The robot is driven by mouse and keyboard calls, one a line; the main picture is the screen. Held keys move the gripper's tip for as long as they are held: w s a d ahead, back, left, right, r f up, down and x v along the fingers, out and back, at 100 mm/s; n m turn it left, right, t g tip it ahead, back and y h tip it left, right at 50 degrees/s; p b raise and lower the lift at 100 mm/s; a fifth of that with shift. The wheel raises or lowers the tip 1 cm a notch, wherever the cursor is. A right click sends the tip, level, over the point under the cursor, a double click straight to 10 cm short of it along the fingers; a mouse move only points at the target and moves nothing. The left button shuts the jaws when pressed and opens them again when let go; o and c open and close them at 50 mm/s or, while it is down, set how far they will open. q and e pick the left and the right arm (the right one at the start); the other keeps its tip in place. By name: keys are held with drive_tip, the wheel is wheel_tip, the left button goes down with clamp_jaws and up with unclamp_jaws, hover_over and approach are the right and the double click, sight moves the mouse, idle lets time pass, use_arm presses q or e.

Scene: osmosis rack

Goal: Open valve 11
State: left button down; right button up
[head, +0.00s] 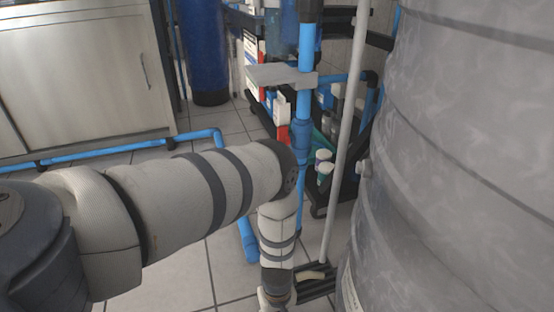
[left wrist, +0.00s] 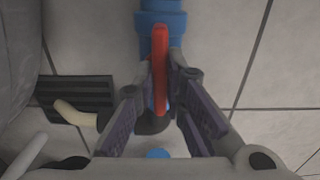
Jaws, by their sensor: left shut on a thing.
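A red valve handle (left wrist: 161,70) shows in the left wrist view, long and narrow, on a blue pipe fitting (left wrist: 160,22). My left gripper (left wrist: 162,82) has one finger on each side of the handle and is shut on it. The handle runs roughly along the pipe in this view, slightly tilted. No number is readable on the valve. In the head view my left arm reaches down to the bottom centre, where its wrist end (head: 276,290) shows; the fingertips and the handle are hidden or out of frame there. My right gripper is not in view.
A large grey tank (head: 460,150) fills the right side. A vertical blue pipe (head: 302,105) and a thin grey pole (head: 345,140) stand close to my left arm. A dark slatted drain (left wrist: 82,98) lies beside the valve.

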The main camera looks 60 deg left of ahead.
use_arm(q)
drive_tip(key=c, duration=1.7)
unclamp_jaws()
drive_tip(key=shift+o, duration=0.2)
wheel_tip(320, 180, up, 12)
